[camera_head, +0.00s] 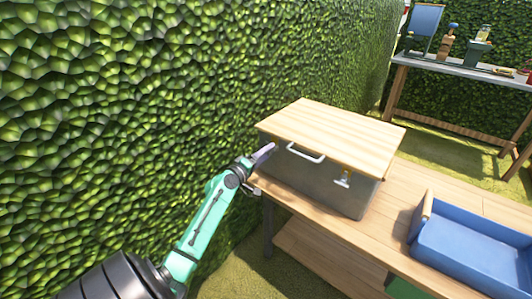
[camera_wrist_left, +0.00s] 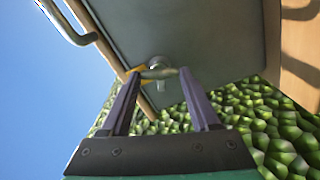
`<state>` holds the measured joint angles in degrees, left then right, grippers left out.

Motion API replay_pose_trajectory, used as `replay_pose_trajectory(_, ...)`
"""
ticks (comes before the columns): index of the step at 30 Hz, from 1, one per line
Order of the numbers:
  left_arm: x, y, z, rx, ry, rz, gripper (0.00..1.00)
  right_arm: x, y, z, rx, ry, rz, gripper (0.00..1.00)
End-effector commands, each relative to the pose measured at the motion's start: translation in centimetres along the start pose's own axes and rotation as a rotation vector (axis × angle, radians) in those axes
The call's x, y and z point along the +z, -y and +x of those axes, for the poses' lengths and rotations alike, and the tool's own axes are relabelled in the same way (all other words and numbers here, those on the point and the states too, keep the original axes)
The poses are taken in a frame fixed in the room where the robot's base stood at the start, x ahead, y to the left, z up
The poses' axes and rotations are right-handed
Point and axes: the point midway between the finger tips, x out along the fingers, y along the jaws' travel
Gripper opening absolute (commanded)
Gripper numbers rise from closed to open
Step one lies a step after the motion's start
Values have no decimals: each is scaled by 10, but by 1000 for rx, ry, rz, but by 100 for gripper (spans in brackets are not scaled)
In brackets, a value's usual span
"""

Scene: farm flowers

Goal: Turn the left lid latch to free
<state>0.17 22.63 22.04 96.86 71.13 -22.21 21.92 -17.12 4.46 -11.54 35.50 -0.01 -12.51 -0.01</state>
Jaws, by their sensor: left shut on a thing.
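A grey box (camera_head: 310,180) with a pale wooden lid (camera_head: 335,135) stands on a wooden bench. A white handle (camera_head: 305,155) is on its front, and the right lid latch (camera_head: 342,180) shows right of it. My left gripper (camera_head: 268,150) is at the upper left of the box front, covering the left lid latch in the head view. In the left wrist view, the metallic left latch (camera_wrist_left: 157,64) lies between the tips of my left gripper (camera_wrist_left: 158,73), which is shut on it. A yellow-orange part sits beside the latch by the lid edge. My right gripper is not in view.
A blue tray (camera_head: 470,262) stands on the bench (camera_head: 392,222) right of the box. A green hedge (camera_head: 130,120) rises close behind and left of my left arm. A second table (camera_head: 465,75) with several objects is at the far right.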

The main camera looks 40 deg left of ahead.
Motion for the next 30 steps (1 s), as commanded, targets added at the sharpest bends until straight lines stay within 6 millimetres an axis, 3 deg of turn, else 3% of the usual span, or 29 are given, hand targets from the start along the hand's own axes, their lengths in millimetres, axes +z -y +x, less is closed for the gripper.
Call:
replay_pose_trajectory(13, 0, 0, 0, -1, -1, -305, 7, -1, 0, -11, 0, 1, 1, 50)
replay_pose_trajectory(30, 0, 2, 0, -1, -1, -380, 7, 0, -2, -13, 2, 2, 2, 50)
